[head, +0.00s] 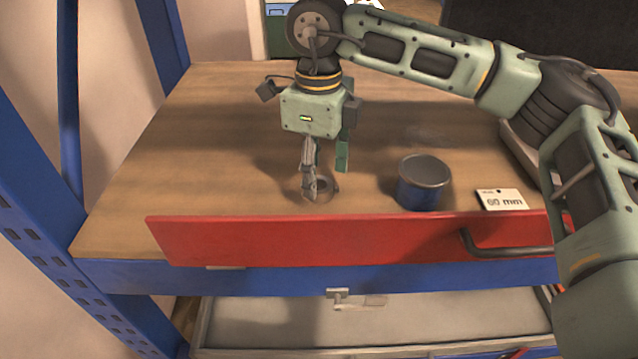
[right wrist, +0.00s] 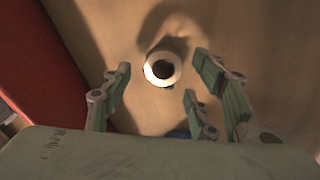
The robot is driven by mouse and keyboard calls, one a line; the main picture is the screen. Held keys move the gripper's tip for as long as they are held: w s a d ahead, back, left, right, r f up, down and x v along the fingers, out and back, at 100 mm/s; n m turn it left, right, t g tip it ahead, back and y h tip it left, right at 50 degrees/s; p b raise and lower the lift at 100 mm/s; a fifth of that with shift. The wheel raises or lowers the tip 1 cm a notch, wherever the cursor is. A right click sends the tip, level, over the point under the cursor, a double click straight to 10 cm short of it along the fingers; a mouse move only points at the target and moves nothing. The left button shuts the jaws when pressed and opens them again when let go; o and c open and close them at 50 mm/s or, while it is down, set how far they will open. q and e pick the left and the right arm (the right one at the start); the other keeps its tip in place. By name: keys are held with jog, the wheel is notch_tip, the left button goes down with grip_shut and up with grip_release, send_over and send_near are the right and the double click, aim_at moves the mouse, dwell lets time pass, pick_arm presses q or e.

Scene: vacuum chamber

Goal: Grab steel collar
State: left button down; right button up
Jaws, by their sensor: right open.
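The steel collar (head: 327,187) is a short ring with a dark round hole. It lies on the wooden worktop, partly hidden by a finger in the head view. The right wrist view shows it from above as a bright ring (right wrist: 151,72) around a dark centre. My right gripper (head: 327,178) points down over the collar with its fingers spread and nothing held. In the right wrist view the fingers (right wrist: 163,82) are apart on the left and right, and the collar appears between them. Whether any finger touches it I cannot tell. My left gripper is not in view.
A blue cylinder (head: 419,192) with a grey top stands right of the collar. A card (head: 502,200) reading "60 mm" lies farther right. A red front panel (head: 300,241) with a dark handle (head: 510,250) runs along the near edge. The worktop's left side is clear.

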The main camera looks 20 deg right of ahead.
aim_at(319, 182)
jog(key=shift+d+f+p, duration=0.15)
jog(key=shift+f+p, duration=0.15)
jog(key=shift+f, duration=1.2)
jog(key=shift+c, duration=0.4)
grip_shut()
